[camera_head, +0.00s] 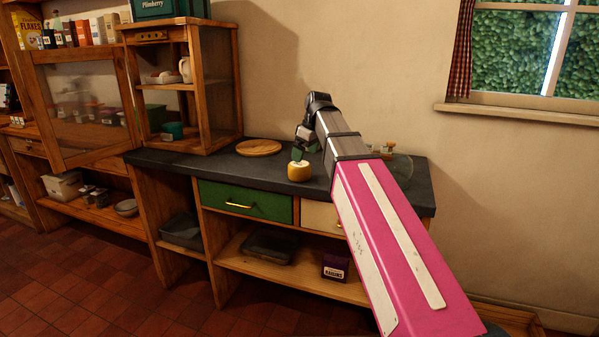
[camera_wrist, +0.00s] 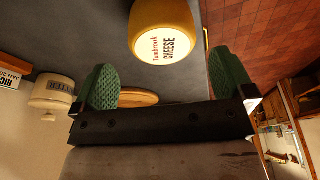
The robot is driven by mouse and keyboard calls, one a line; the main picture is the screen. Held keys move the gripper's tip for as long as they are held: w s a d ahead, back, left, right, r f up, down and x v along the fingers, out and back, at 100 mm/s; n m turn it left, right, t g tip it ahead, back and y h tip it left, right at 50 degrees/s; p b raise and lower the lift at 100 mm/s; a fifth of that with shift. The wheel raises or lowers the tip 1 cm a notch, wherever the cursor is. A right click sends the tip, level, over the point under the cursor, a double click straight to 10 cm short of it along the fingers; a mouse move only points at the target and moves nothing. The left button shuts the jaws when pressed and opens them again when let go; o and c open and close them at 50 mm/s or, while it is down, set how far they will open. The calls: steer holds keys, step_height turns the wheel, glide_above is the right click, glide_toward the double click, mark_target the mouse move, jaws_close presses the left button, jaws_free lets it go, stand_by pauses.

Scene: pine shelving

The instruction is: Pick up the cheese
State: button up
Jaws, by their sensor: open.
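The cheese (camera_head: 299,171) is a small yellow round with a pale top, standing on the dark counter near its front edge. In the wrist view the cheese (camera_wrist: 163,30) shows its white label with the word CHEESE. My gripper (camera_head: 298,150) is just above and behind the cheese in the head view. In the wrist view my gripper (camera_wrist: 165,85) has its two green pads spread wide, with nothing between them but a view of the counter. The cheese lies beyond the fingertips, roughly between their lines, and appears apart from them.
A round wooden board (camera_head: 259,147) lies on the dark counter (camera_head: 150,157) left of the cheese. A wooden cabinet (camera_head: 190,90) stands at the counter's left. A clear glass vessel (camera_head: 400,170) is partly hidden behind my arm. A green drawer (camera_head: 245,201) is below the counter top.

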mark_target(300, 169)
steer(key=shift+x, duration=3.9)
steer(key=c, duration=1)
steer(key=shift+o, duration=0.2)
steer(key=shift+r, duration=0.1)
